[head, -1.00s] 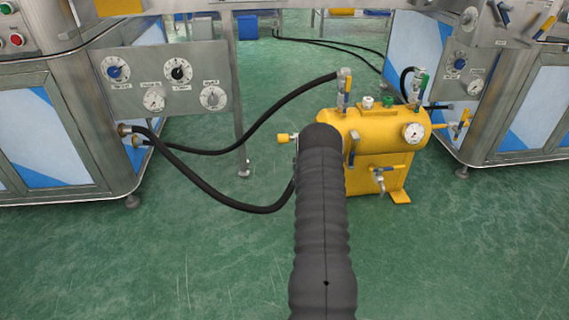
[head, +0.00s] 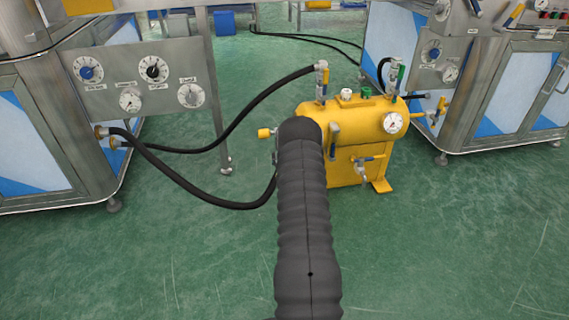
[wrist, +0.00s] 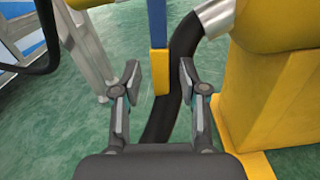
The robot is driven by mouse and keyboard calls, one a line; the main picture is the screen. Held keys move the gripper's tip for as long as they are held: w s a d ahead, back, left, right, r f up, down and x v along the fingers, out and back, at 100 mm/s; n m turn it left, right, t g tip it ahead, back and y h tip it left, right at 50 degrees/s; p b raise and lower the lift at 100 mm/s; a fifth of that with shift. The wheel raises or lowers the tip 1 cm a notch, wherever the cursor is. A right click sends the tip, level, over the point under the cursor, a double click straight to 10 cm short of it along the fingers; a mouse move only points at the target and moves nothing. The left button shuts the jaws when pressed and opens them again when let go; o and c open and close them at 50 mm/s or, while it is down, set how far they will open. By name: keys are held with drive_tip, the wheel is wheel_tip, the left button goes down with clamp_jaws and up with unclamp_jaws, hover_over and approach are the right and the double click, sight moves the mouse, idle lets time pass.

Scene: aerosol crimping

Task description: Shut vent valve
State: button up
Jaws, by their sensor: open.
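A yellow tank (head: 318,123) with several valves stands on the floor in the head view. A lever handle (wrist: 158,35), blue above and yellow at its lower end, hangs down in the wrist view. My gripper (wrist: 159,76) is open, with one finger on each side of the lever's yellow end. A gap shows on both sides, so it does not grip the lever. The yellow tank also fills the right of the wrist view (wrist: 245,90). In the head view my arm hides my gripper. No label shows which valve is the vent valve.
A black hose (wrist: 178,75) passes behind the lever. Another steel cabinet (head: 515,90) stands to the right. The green floor in front is clear.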

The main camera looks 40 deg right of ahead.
drive_tip(key=v, duration=1.1)
drive_tip(key=shift+s+a, duration=0.15)
drive_tip(key=shift+s, duration=0.25)
